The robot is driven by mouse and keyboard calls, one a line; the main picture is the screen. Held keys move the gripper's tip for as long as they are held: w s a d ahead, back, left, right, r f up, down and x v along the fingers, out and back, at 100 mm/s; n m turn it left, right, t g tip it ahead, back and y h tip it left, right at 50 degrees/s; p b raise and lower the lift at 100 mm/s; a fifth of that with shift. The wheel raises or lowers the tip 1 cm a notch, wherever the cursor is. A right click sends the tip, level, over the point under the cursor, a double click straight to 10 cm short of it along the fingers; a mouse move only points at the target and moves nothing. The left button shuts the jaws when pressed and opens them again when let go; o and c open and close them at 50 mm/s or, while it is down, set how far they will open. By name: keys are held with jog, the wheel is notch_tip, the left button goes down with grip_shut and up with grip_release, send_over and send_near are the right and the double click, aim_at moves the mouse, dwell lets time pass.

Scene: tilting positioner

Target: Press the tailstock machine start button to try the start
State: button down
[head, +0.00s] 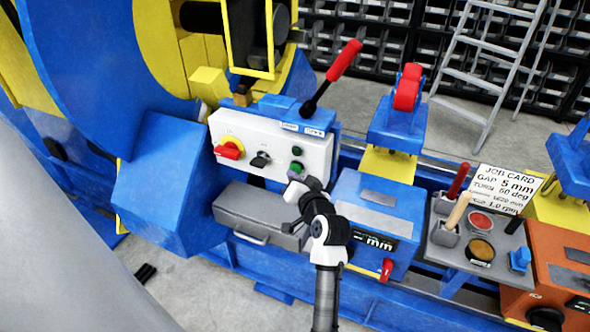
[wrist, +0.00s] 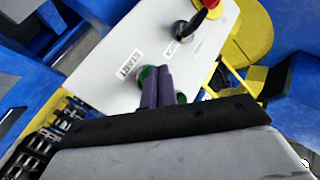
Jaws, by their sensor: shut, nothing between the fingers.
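The white control panel (head: 262,140) stands on the blue machine, with a red knob on a yellow plate (head: 229,149), a black switch (head: 260,159) and two green buttons at its right end. The upper green button (head: 297,151) is clear; the lower one (head: 295,167) sits just above my gripper (head: 294,181). In the wrist view, my shut, empty fingers (wrist: 157,70) point at the panel (wrist: 125,50). They partly cover a green button (wrist: 146,75) beside the START label (wrist: 126,65). Another green part shows right of the fingers. Whether the fingertips touch the button cannot be told.
A red-handled lever (head: 333,75) rises behind the panel. A grey drawer box (head: 255,212) lies below it. A blue box with a display (head: 375,205) stands close right of my gripper. A tool tray and job card (head: 505,187) are farther right.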

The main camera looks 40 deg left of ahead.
jog(key=shift+s+d, duration=0.1)
jog(key=shift+s, duration=0.45)
jog(key=shift+s+d+p, duration=0.2)
jog(key=shift+s+p, duration=0.05)
jog(key=shift+s, duration=0.55)
jog(key=shift+s+d+p, duration=0.2)
jog(key=shift+s+p, duration=0.1)
jog(key=shift+s, duration=0.55)
jog(key=shift+s+d+p, duration=0.2)
jog(key=shift+s+p, duration=0.05)
jog(key=shift+s, duration=0.55)
jog(key=shift+r, duration=0.1)
